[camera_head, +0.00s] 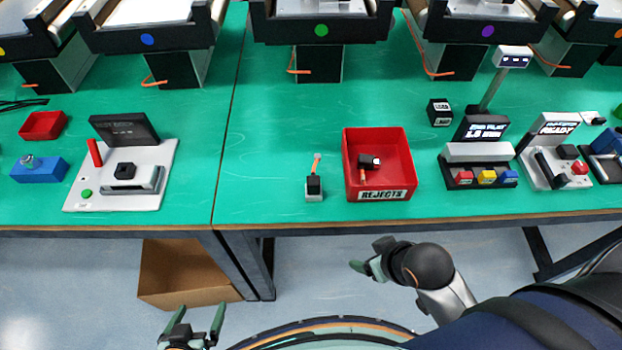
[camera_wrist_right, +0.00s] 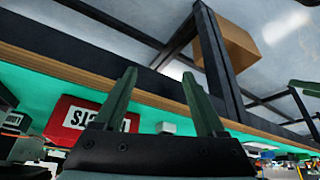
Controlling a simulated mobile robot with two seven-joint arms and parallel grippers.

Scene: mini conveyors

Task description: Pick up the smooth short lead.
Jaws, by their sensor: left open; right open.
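A short lead (camera_head: 315,180) lies on the green table left of the red rejects bin, with a black and pale plug end in front and an orange cable running back. Another short lead (camera_head: 363,170), with a black end and some orange, is inside the bin. I cannot tell from their surfaces which is smooth. My left gripper (camera_head: 193,322) is open and empty, low in front of the table. My right gripper (camera_head: 366,258) is open and empty, just off the table's front edge below the bin. Its spread fingers (camera_wrist_right: 159,80) show in the right wrist view.
The red rejects bin (camera_head: 405,180) stands near the front edge. A grey test station (camera_head: 155,187) and blue block (camera_head: 38,171) are left; a labelled station (camera_head: 480,153) is right. Conveyors line the back. A cardboard box (camera_head: 185,270) is below the table. Mid-table is clear.

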